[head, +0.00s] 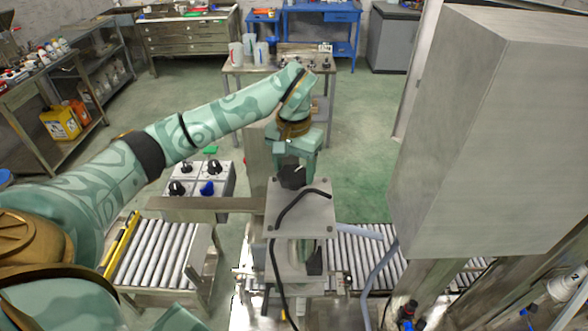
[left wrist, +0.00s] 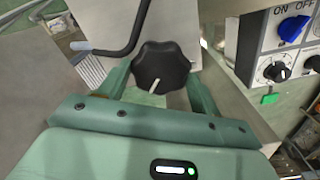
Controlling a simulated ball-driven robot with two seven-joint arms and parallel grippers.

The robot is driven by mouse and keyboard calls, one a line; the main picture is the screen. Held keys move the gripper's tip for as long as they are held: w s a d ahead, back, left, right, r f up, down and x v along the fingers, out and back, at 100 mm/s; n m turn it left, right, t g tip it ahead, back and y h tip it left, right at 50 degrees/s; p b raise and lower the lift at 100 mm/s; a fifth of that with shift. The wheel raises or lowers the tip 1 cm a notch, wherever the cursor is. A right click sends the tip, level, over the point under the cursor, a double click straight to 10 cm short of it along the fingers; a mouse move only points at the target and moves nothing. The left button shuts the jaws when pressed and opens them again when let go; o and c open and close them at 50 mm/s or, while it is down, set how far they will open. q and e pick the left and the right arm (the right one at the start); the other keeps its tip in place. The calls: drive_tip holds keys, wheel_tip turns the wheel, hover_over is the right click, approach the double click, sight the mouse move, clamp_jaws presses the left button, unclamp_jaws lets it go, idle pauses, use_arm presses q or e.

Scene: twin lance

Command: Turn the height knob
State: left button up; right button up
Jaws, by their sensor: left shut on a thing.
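The height knob (head: 292,178) is a black lobed knob above the grey top plate (head: 312,208) of the machine in the middle of the head view. In the left wrist view the knob (left wrist: 162,66) sits between the two green fingers, and a white pointer line shows on its near side. My left gripper (head: 295,163) reaches down from above and is shut on the knob. The fingers partly hide the knob in the head view. My right gripper is not in view.
A control box (head: 196,171) with black knobs and a blue switch (head: 207,188) stands left of the machine. Roller conveyors (head: 155,255) run on both sides. A large grey cabinet (head: 490,130) fills the right. A black bent rod or cable (head: 290,208) lies over the plate.

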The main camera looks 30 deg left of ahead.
sight(293, 171)
use_arm(q)
drive_tip(key=shift+w+r, duration=0.1)
drive_tip(key=shift+r, duration=0.05)
drive_tip(key=o, duration=1)
wheel_tip(293, 171, up, 16)
drive_tip(key=shift+r, duration=0.1)
